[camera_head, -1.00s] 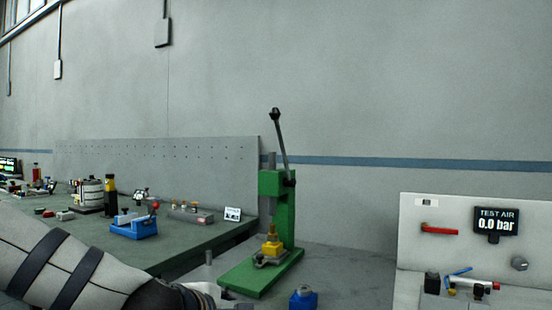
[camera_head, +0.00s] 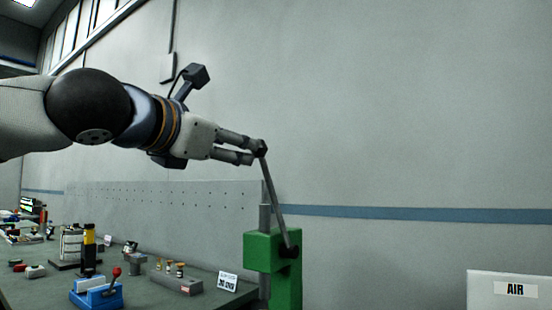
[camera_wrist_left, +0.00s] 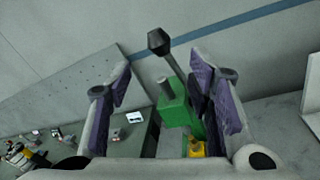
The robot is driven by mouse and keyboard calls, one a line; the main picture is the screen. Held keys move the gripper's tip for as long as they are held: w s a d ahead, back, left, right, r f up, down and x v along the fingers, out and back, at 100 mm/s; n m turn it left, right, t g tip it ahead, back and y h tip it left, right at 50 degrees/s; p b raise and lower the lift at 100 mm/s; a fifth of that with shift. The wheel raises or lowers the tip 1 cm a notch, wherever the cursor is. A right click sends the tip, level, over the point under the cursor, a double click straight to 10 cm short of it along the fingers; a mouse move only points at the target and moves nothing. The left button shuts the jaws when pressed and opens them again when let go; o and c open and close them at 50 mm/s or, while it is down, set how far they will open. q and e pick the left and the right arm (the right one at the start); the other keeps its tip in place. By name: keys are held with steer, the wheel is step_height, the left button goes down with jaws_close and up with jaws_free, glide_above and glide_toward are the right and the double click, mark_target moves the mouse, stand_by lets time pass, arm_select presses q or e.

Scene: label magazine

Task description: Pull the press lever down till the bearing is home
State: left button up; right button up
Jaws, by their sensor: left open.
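The green press (camera_head: 287,281) stands right of centre in the head view, its lower part cut off by the frame. Its grey lever (camera_head: 273,196) rises up and leftward to a dark knob (camera_head: 260,148). My left gripper (camera_head: 256,151) is at the knob, fingers pointing right. In the left wrist view the fingers (camera_wrist_left: 160,95) are spread apart. The knob (camera_wrist_left: 158,41) and lever show between and beyond them, nearer the right finger. The green press (camera_wrist_left: 178,110) and a yellow part (camera_wrist_left: 195,148) at its foot show below. The bearing cannot be made out. My right gripper is out of view.
A bench at the left holds a blue fixture with a red-knobbed lever (camera_head: 97,293), a black and yellow bottle (camera_head: 89,250) and small parts. A pegboard panel (camera_head: 160,205) stands behind. An AIR panel (camera_head: 515,288) is at lower right. The space above the press's right side is clear.

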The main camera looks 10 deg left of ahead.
mark_target(259, 158)
arm_select(q)
steer(key=w, duration=0.3)
steer(key=w+d, duration=0.1)
steer(key=w, duration=0.2)
steer(key=w+d, duration=0.1)
steer(key=w, duration=0.3)
steer(key=shift+r, duration=0.15)
jaws_close()
